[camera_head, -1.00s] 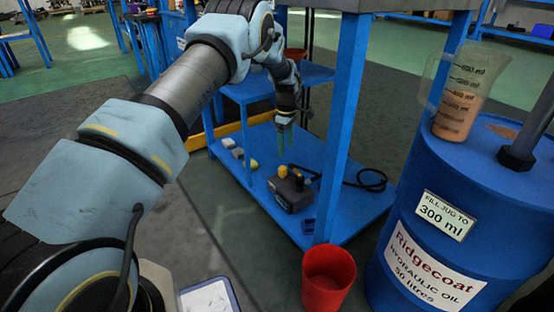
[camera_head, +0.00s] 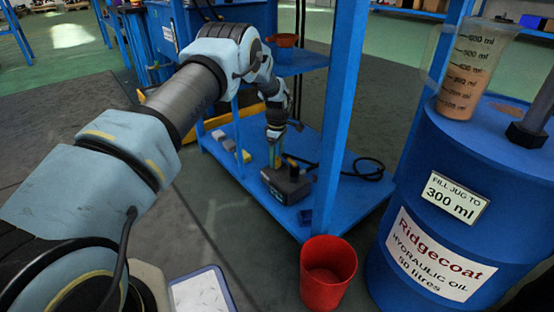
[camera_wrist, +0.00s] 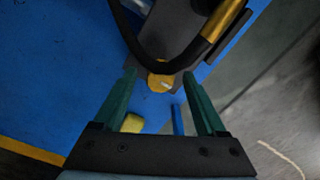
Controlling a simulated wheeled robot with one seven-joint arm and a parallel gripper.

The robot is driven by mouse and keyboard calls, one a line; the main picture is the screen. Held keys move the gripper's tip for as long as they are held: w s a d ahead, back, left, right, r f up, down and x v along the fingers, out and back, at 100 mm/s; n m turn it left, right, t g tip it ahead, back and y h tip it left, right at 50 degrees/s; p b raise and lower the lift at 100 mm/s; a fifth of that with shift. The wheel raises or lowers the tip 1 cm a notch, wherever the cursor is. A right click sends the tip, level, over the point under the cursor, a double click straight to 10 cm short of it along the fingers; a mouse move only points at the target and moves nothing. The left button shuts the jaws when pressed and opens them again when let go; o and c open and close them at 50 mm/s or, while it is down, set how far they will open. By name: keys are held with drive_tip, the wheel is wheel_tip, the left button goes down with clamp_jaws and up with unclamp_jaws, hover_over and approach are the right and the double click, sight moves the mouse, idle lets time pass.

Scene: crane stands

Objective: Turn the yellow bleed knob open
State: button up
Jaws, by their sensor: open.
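The yellow bleed knob (camera_wrist: 160,80) is round with a small white mark on top, in the middle of the wrist view. It sits at the end of a dark pump body (camera_wrist: 172,28), which stands on the stand's low blue shelf. My gripper (camera_wrist: 160,74) is open, with one green fingertip on each side of the knob and a visible gap to each. In the head view my gripper (camera_head: 274,164) points down over the dark pump (camera_head: 287,186) and hides the knob there.
A black hose (camera_wrist: 168,65) curves close by the knob in the wrist view. Small blocks (camera_head: 228,143) lie on the shelf left of the pump. A blue post (camera_head: 333,120), a red bucket (camera_head: 328,275) and a blue drum (camera_head: 435,215) bearing a jug (camera_head: 470,75) stand to the right.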

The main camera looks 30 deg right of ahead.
clamp_jaws()
idle(0.7)
